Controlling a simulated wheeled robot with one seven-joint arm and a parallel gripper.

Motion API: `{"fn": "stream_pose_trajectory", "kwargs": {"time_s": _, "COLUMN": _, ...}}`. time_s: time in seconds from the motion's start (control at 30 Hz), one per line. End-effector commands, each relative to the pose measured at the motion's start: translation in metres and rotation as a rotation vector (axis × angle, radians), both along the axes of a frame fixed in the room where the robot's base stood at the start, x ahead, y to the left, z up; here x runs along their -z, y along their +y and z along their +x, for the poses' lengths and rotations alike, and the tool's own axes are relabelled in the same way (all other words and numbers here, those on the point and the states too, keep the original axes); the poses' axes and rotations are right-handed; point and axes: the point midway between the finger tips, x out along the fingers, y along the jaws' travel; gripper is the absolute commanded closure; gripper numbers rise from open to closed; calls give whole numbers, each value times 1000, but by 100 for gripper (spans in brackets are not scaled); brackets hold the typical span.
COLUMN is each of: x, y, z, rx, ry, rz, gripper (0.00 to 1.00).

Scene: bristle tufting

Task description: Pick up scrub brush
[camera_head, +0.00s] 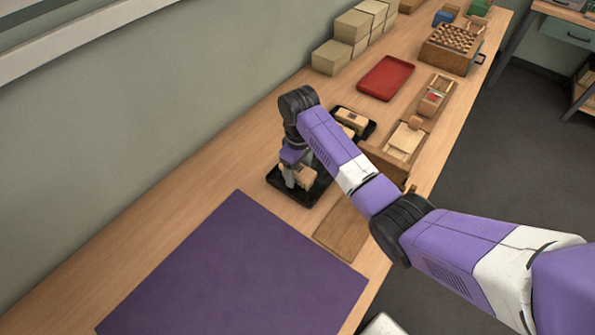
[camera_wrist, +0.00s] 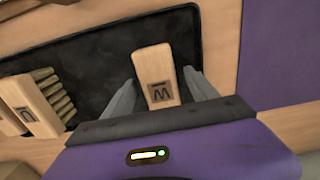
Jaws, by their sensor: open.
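A wooden scrub brush (camera_wrist: 156,75) with a dark brand mark on its block stands in a black tray (camera_wrist: 101,57) in the wrist view. My gripper (camera_wrist: 158,95) is open, with one grey finger on each side of this brush; I cannot tell whether they touch it. A second brush (camera_wrist: 33,106) with bristle rows showing lies to the left in the wrist view.
A purple mat (camera_head: 235,270) covers the near part of the table. Another wooden block (camera_head: 350,118) lies at the tray's far end. A red tray (camera_head: 385,77), stacked boxes (camera_head: 352,27) and wooden fixtures (camera_head: 404,141) stand farther along the table.

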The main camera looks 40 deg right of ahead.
Motion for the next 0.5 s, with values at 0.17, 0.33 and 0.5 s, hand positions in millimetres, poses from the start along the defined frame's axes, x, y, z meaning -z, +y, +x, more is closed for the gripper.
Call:
{"fn": "stream_pose_trajectory", "kwargs": {"time_s": 0.17, "x": 8, "y": 0, "z": 0, "rx": -1, "ry": 0, "rz": 0, "gripper": 33}}
{"fn": "stream_pose_trajectory", "kwargs": {"time_s": 0.33, "x": 8, "y": 0, "z": 0, "rx": -1, "ry": -1, "rz": 0, "gripper": 35}}
{"fn": "stream_pose_trajectory", "kwargs": {"time_s": 0.5, "x": 7, "y": 0, "z": 0, "rx": -1, "ry": -1, "rz": -1, "gripper": 68}}
